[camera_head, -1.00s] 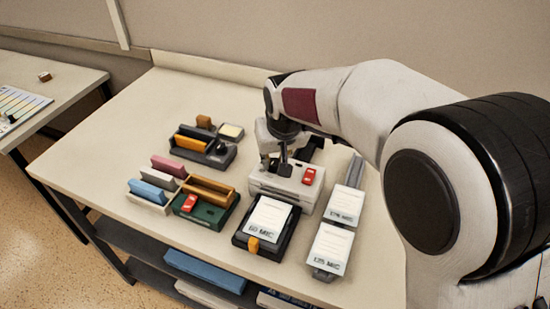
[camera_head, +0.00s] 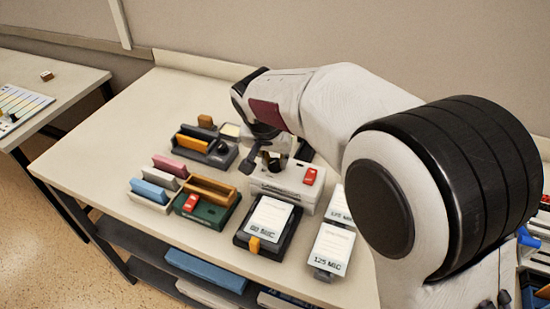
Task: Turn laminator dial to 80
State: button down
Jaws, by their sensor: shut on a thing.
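The white laminator (camera_head: 284,189) stands on the bench near the middle of the picture, with a red switch (camera_head: 310,176) on its top right. My gripper (camera_head: 271,164) points down at the top left part of the laminator and is shut on the dial there. The dial is mostly hidden by the fingers, and its scale and setting cannot be read. A black tray (camera_head: 245,240) in front of the laminator holds a white pack marked 80 MIC (camera_head: 268,217).
Packs marked 125 MIC (camera_head: 331,250) and another pack (camera_head: 339,203) lie right of the laminator, partly behind my arm. A green holder (camera_head: 210,214), a dark organiser (camera_head: 216,157) and coloured blocks (camera_head: 168,163) stand left. The bench's left side (camera_head: 115,150) is clear.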

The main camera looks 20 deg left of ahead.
jog(key=shift+a+m+h, duration=0.1)
jog(key=shift+m+h, duration=0.3)
jog(key=shift+m, duration=1)
jog(key=c, duration=1.8)
grip_release()
jog(key=shift+r, duration=0.1)
jog(key=shift+v, duration=0.85)
jog(key=s, duration=0.8)
jog(key=s+a+r, duration=0.1)
jog(key=s, duration=0.3)
jog(key=shift+s, duration=0.3)
